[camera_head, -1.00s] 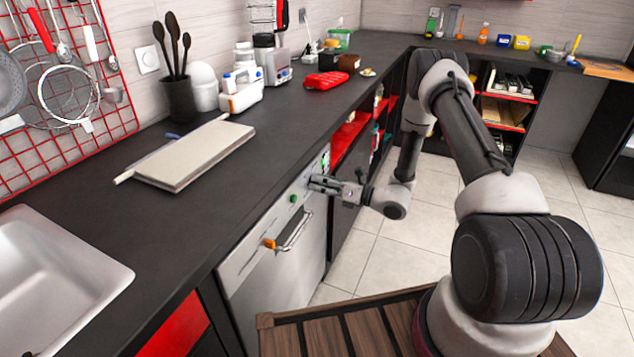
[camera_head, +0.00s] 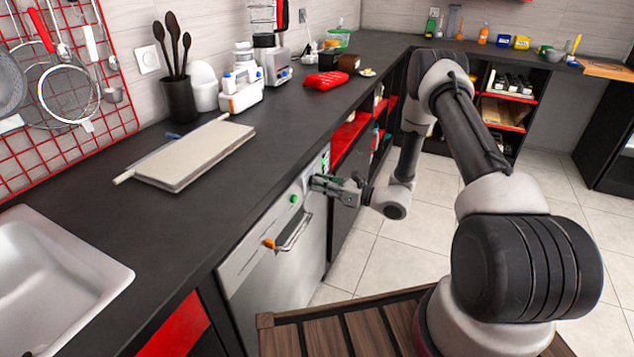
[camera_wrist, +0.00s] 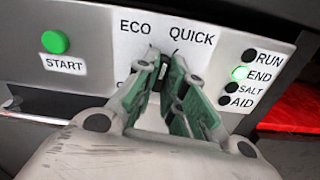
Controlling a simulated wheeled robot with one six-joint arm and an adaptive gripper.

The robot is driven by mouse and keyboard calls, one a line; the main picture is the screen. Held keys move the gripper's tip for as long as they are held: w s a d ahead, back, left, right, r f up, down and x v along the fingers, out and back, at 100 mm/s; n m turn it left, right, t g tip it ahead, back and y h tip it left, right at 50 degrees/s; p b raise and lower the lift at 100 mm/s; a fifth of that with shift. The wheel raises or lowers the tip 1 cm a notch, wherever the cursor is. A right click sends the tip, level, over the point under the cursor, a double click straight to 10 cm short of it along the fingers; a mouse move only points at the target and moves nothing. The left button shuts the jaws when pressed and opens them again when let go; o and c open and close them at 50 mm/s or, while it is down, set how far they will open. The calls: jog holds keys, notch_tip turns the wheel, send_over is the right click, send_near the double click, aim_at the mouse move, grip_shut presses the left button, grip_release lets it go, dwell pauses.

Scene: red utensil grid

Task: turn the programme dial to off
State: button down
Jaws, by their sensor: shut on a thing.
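The dishwasher (camera_head: 285,275) stands under the counter, with a pale control panel (camera_wrist: 100,50) along its top. My gripper (camera_head: 316,184) is at the right part of that panel. In the wrist view my gripper (camera_wrist: 160,76) points at the panel between the ECO and QUICK labels, its fingers shut on the programme dial (camera_wrist: 159,80). Only a small dark part of the dial shows between the fingertips; its pointer and the OFF mark are hidden. The green START button (camera_wrist: 55,41) is to the left. The END lamp (camera_wrist: 239,73) is lit green.
An orange-marked door handle (camera_head: 290,235) sticks out below the panel. Red shelves (camera_head: 350,135) lie beyond the dishwasher. The tiled floor to the right is free.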

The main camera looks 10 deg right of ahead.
jog(key=n, duration=0.4)
jog(key=shift+n, duration=0.3)
jog(key=n, duration=0.4)
jog(key=shift+n, duration=0.3)
jog(key=n, duration=0.4)
jog(key=shift+n, duration=0.3)
